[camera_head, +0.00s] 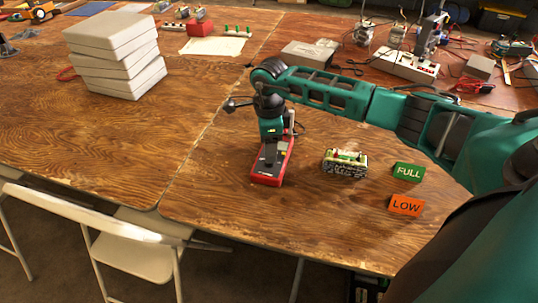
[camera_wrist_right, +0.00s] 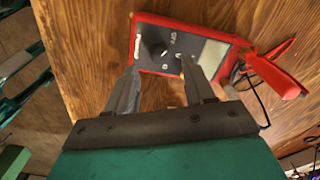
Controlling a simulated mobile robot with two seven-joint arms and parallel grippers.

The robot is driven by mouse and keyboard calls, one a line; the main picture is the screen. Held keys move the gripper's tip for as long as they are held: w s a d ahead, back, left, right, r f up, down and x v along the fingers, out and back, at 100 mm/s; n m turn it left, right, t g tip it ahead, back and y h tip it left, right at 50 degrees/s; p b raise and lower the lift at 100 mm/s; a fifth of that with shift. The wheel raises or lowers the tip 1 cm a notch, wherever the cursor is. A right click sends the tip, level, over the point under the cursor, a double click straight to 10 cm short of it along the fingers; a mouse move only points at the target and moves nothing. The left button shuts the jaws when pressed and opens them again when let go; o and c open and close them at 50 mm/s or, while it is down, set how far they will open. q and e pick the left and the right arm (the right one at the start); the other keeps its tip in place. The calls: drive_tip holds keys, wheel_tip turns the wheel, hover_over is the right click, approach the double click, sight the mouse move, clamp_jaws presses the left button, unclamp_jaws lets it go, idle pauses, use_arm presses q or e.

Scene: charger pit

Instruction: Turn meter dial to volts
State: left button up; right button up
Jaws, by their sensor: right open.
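The red meter (camera_head: 268,178) lies on the wooden table in the head view, partly hidden by my right gripper (camera_head: 271,150). In the right wrist view the meter (camera_wrist_right: 203,71) shows its dark face, a pale display and a black round dial (camera_wrist_right: 157,48) with a light mark, next to the printed word OFF. My right gripper (camera_wrist_right: 162,70) is open and empty. Its fingertips are at the near side of the meter in the picture, with the dial just beyond the gap between them. I cannot tell whether they touch the meter. My left gripper is not in view.
A battery pack (camera_head: 345,165) stands right of the meter. A green FULL card (camera_head: 408,172) and an orange LOW card (camera_head: 405,205) stand farther right. A red holder and black leads (camera_wrist_right: 278,75) lie beside the meter. Bare table lies left of it.

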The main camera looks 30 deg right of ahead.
drive_tip(key=shift+f, duration=2.05)
drive_tip(key=shift+c, duration=0.3)
drive_tip(key=c, duration=0.5)
clamp_jaws()
